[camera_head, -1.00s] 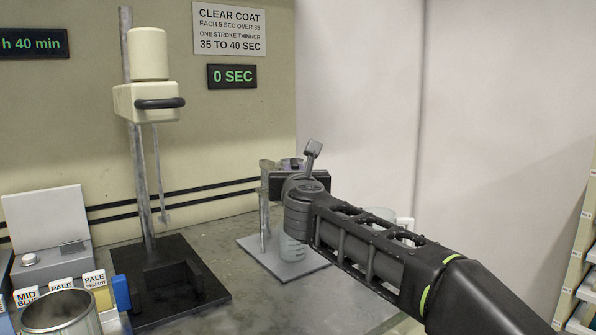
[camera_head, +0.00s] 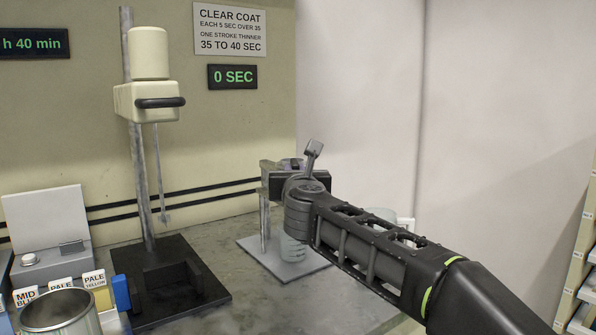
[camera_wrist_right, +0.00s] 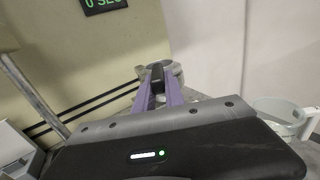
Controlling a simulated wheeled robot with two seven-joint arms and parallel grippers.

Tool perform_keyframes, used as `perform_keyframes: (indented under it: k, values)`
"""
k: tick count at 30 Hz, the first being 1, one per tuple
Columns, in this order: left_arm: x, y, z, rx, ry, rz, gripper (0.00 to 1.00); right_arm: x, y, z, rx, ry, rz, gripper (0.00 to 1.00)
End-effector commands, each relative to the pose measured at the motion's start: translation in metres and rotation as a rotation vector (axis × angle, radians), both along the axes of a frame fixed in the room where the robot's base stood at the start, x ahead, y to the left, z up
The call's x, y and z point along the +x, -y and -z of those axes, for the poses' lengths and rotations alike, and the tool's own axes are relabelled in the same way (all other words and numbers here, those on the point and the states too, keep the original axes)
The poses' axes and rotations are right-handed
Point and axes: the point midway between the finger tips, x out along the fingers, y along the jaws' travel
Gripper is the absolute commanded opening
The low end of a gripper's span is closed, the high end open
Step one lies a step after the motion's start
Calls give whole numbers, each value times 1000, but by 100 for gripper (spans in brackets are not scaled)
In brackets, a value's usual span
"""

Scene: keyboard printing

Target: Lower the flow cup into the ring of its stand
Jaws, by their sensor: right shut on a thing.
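The flow cup (camera_wrist_right: 176,70) is a grey metal piece at the fingertips in the right wrist view, only partly seen. My right gripper (camera_wrist_right: 158,76) is shut on it, with its two purple fingers reaching away from the camera. In the head view my wrist hides most of the cup and fingers. The stand (camera_head: 250,245) has a flat grey base plate and an upright metal post. My wrist covers the top of the stand, so the ring and its gap to the cup cannot be made out. My left gripper is not in view.
A clear beaker (camera_head: 292,247) is on the stand's base, below my wrist. A pale cup (camera_wrist_right: 283,108) is to the right in the wrist view. A mixer with a black base (camera_head: 200,280) stands to the left. An open can (camera_head: 60,312) is at the front left.

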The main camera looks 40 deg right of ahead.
Motion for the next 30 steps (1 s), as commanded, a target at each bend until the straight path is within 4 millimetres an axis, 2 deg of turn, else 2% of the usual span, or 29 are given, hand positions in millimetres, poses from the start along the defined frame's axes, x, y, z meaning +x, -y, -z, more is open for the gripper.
perform_keyframes:
  k: [1,26,27,30]
  values:
    - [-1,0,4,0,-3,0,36,6,-6,14,7,-19,-14,0]
    - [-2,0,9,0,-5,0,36,6,-7,16,4,-18,-15,0]
    - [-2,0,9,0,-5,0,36,6,-7,16,5,-19,-15,15]
    - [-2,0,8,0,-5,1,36,6,-6,16,5,-19,-13,23]
